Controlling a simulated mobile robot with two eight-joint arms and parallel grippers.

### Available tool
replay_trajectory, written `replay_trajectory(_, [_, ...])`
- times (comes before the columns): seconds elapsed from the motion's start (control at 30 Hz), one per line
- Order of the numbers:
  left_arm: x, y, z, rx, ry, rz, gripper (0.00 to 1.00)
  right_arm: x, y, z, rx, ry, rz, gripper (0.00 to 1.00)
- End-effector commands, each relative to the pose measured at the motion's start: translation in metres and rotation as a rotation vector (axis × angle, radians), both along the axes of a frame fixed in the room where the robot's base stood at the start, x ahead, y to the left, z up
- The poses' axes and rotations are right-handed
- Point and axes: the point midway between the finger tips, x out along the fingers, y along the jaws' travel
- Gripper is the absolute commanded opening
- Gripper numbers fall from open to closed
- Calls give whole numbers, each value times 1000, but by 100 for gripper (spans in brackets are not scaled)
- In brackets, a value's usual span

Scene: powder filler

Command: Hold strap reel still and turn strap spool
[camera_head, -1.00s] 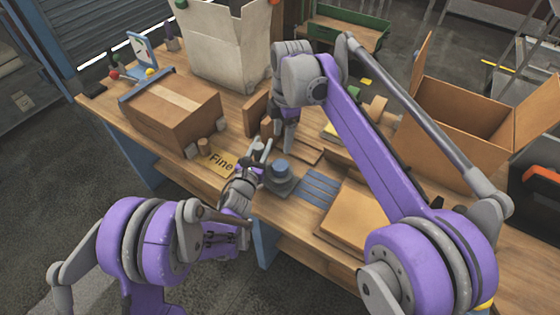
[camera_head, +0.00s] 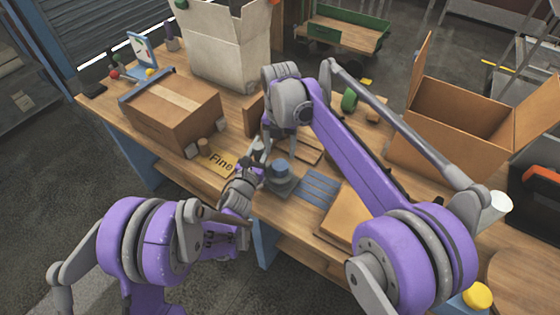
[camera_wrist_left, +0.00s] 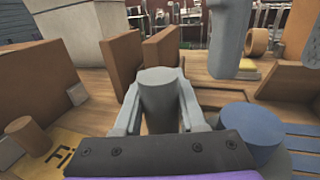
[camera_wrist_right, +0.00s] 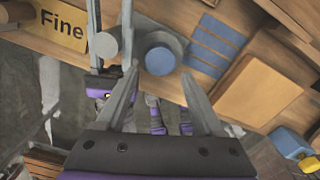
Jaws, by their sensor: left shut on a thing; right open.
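The strap reel appears to be a dark grey base (camera_head: 282,187) on the bench, with a grey upright post and a blue round spool. My left gripper (camera_wrist_left: 158,95) is shut on the grey post (camera_wrist_left: 160,84), its fingers on either side. The post also shows in the right wrist view (camera_wrist_right: 106,42). The blue spool (camera_head: 280,166) stands just right of the post; its top shows in the left wrist view (camera_wrist_left: 250,128). My right gripper (camera_wrist_right: 158,78) is open and points down above the spool (camera_wrist_right: 160,55), apart from it. In the head view its fingers (camera_head: 285,142) are partly hidden.
A yellow "Fine" card (camera_head: 219,162) and a closed cardboard box (camera_head: 172,112) lie to the left. Blue strips (camera_head: 320,187) and a flat brown board (camera_head: 343,214) lie to the right. An open cardboard box (camera_head: 455,125) stands further right. Upright brown panels (camera_wrist_left: 108,60) stand behind the post.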

Motion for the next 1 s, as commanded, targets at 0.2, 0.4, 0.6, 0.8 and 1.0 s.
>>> replay_trajectory(0.2, [0,0,0,0,0,0,0,1,0,-39,0,0,-1,70])
replay_trajectory(0.4, [0,0,0,0,0,0,0,0,0,-56,0,0,-1,70])
replay_trajectory(0.6, [0,0,0,0,0,0,0,0,0,-59,0,0,-2,70])
replay_trajectory(0.8, [0,0,0,0,0,0,0,0,0,-59,0,0,-2,55])
replay_trajectory(1.0, [0,0,0,0,0,0,0,0,0,-59,0,0,-2,19])
